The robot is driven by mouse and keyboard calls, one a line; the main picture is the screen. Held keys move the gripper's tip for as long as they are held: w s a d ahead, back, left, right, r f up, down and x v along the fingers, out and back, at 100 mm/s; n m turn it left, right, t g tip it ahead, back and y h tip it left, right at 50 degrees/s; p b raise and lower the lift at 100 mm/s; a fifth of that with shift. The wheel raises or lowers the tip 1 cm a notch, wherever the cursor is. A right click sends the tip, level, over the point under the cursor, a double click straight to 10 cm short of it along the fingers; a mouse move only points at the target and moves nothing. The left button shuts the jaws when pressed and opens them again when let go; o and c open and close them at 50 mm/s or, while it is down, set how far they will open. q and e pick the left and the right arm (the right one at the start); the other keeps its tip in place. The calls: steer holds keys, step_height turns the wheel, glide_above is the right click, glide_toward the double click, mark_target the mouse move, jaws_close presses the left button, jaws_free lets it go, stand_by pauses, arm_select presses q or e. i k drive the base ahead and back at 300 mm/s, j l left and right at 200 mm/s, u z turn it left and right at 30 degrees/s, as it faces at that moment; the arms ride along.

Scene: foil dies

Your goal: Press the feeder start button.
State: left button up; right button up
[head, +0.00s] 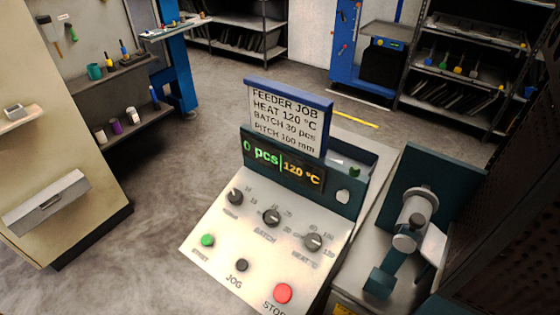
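The feeder control panel (215,262) is a sloped pale plate in the lower middle of the head view. Its green button (208,240), at the left, is labelled START. A small black button (241,265) is labelled JOG, and a larger red button (283,293) is labelled STOP. Three dark knobs sit above the buttons; the middle one (271,217) is labelled BATCH. The display (283,168) reads 0 pcs and 120 °C. A job card (289,120) above it reads FEEDER JOB, HEAT 120 °C, BATCH 30 pcs, PITCH 100 mm. Neither of my grippers is in view.
A machine with a grey cylindrical part (414,212) stands close to the panel's right. A beige cabinet (60,130) with a drawer stands at the left. Shelving racks (470,75) and a blue frame (346,40) stand behind. Grey floor between cabinet and panel is clear.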

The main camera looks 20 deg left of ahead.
mark_target(206, 240)
steer(key=u, duration=1.15)
